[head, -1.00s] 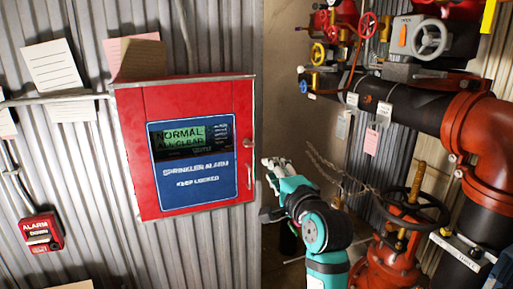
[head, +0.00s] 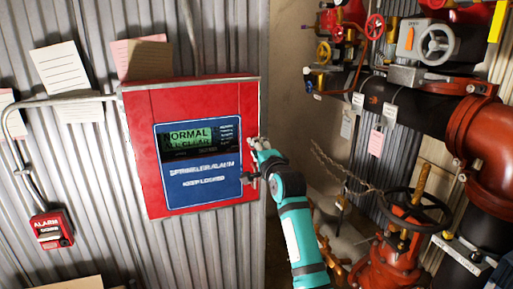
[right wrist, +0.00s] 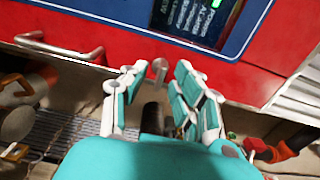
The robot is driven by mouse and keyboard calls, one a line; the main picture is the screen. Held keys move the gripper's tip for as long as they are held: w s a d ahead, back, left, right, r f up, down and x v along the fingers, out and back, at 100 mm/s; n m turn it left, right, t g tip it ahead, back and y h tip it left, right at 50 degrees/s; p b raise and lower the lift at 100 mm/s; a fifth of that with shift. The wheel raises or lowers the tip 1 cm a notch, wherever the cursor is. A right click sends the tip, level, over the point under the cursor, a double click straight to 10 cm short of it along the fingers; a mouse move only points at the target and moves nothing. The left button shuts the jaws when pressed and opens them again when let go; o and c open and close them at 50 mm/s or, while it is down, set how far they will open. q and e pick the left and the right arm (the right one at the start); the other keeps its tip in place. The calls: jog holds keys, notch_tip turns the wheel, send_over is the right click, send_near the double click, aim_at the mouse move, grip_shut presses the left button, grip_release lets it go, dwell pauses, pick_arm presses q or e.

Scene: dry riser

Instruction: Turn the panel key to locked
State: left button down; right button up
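The red sprinkler alarm panel (head: 145,150) hangs on the corrugated wall. Its screen (head: 188,137) reads "NORMAL ALL CLEAR", and its blue plate says "KEEP LOCKED". My right gripper (head: 257,163) is at the panel's right edge and covers the key area in the head view. In the right wrist view, a small grey key or lock knob (right wrist: 158,68) stands on the red door, ahead of and between my right fingertips (right wrist: 160,78). The fingers are apart with a gap around it; contact is not clear. My left gripper is not in view.
A metal door handle (right wrist: 60,47) lies left of the fingers in the wrist view. A red alarm box (head: 51,230) is on the wall at lower left. Red valves and dark pipes (head: 425,110) fill the right side, with a black handwheel (head: 412,215) below.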

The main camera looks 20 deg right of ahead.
grip_shut()
dwell(0.6)
jog(key=n+p, duration=0.6)
jog(key=n, duration=1.1)
jog(key=shift+n+p, duration=0.35)
jog(key=shift+n, duration=0.05)
dwell(0.4)
grip_release()
